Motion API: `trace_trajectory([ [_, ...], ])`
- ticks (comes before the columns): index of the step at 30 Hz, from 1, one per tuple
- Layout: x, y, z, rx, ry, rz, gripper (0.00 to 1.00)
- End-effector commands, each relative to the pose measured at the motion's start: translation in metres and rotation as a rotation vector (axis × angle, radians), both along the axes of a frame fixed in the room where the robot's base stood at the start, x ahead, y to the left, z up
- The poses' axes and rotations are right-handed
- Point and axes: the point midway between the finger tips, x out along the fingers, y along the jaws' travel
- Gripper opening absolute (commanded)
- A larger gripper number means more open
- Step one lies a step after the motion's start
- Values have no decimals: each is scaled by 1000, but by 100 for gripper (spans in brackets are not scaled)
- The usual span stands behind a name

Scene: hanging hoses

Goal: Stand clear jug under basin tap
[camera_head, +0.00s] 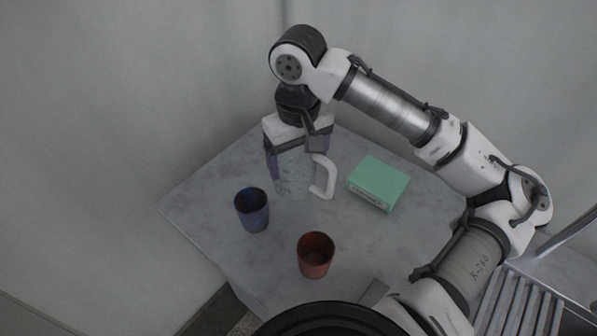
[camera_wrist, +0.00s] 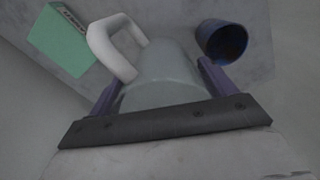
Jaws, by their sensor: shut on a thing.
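The clear jug (camera_head: 292,176) with a white handle (camera_head: 325,178) stands upright at the back of the grey table, and it also shows in the wrist view (camera_wrist: 168,72). My gripper (camera_head: 299,150) reaches down over the jug from above, with its fingers on either side of the body. In the wrist view my gripper (camera_wrist: 160,92) is shut on the jug, and the handle (camera_wrist: 112,48) sticks out between the fingers' sides. The jug's top is hidden by my gripper. I cannot tell whether its base touches the table. No tap is clearly visible.
A blue cup (camera_head: 252,211) stands left of the jug, a red cup (camera_head: 315,256) in front. A green box (camera_head: 378,184) lies to the right. A ribbed metal drainer (camera_head: 518,303) is at the lower right. Walls are close behind the table (camera_head: 190,205).

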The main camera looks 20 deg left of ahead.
Motion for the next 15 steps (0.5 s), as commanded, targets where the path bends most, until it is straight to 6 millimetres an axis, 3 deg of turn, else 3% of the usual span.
trace_trajectory([
  [15, 0, 0, -54, 1, -1, 0, 59],
])
